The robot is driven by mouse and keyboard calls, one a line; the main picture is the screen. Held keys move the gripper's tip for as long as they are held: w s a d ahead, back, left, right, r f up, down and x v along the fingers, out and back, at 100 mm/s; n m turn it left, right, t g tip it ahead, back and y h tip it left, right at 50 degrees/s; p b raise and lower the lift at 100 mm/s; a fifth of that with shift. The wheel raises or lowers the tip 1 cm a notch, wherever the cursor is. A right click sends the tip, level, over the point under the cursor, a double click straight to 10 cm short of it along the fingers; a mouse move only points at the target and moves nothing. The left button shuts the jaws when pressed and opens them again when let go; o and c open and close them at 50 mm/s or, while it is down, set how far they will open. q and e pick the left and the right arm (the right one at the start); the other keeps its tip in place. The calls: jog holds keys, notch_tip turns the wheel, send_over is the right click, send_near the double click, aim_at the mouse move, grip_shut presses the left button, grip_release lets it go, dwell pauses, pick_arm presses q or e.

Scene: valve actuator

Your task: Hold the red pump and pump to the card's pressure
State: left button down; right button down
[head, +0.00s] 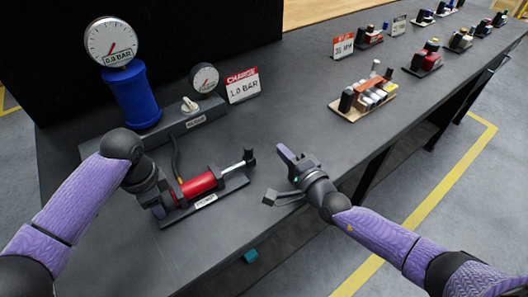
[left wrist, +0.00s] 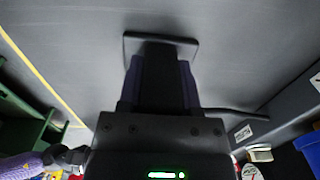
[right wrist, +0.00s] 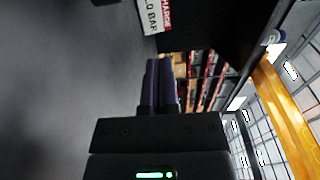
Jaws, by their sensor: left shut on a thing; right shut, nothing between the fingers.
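The red pump (head: 198,187) lies on a dark base on the bench, its rod and black handle (head: 249,156) extending right. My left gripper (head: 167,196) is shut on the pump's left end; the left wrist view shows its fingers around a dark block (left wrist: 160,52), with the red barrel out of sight. My right gripper (head: 287,160) is shut and empty, right of the handle and apart from it; its closed fingers show in the right wrist view (right wrist: 158,85). The charge card (head: 243,86) reads 1.0 BAR. The large gauge (head: 111,43) reads 0.0 BAR.
A blue cylinder (head: 136,98) stands under the large gauge. A manifold with a pale valve knob (head: 189,104) and a small gauge (head: 204,78) sits behind the pump.

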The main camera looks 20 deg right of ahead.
aim_at(249, 156)
jog(key=shift+x, duration=0.95)
jog(key=a, duration=0.3)
jog(key=shift+s, duration=0.25)
jog(key=shift+a, duration=0.5)
jog(key=shift+s+a, duration=0.3)
jog(key=shift+a, duration=0.65)
jog(key=shift+s+a, duration=0.35)
jog(key=shift+a, duration=0.55)
jog(key=shift+s+a, duration=0.3)
jog(key=shift+a, duration=0.65)
jog(key=shift+d, duration=0.1)
